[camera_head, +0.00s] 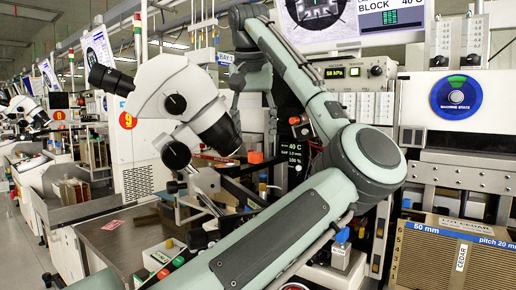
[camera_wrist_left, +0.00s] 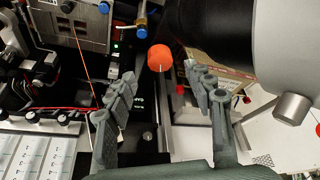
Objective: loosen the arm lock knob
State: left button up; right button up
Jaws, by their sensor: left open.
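An orange knob (camera_wrist_left: 160,57), round with a small pale mark at its edge, shows in the left wrist view, which I take as the arm lock knob. An orange knob (camera_head: 255,157) also shows near the middle of the head view, by the microscope's support. My left gripper (camera_wrist_left: 162,82) is open and empty. In the wrist view the knob lies between and beyond its fingertips, with no visible contact. In the head view my left arm folds over the bench and its wrist hangs above the knob. My right gripper is in neither view.
The white stereo microscope (camera_head: 180,95) stands left of the knob, and its dark barrel (camera_wrist_left: 215,35) is close to the right finger. A blue-tipped fitting (camera_wrist_left: 141,32) sits just beyond the knob. A cardboard box (camera_head: 455,255) stands at the right.

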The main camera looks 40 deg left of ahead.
aim_at(256, 153)
pick_arm(q)
jog(key=shift+x, duration=2.4)
jog(key=c, duration=1.2)
jog(key=shift+n, duration=0.4)
jog(key=n, duration=0.2)
jog(key=n+g+y, duration=0.1)
jog(key=n, duration=0.1)
jog(key=shift+w+n+g+y, duration=0.1)
jog(key=shift+n+g+y, duration=0.2)
jog(key=n+g, duration=0.1)
jog(key=n, duration=0.1)
jog(key=n+g, duration=0.1)
jog(key=n, duration=0.2)
jog(key=shift+w+d, duration=0.1)
jog(key=shift+n, duration=0.3)
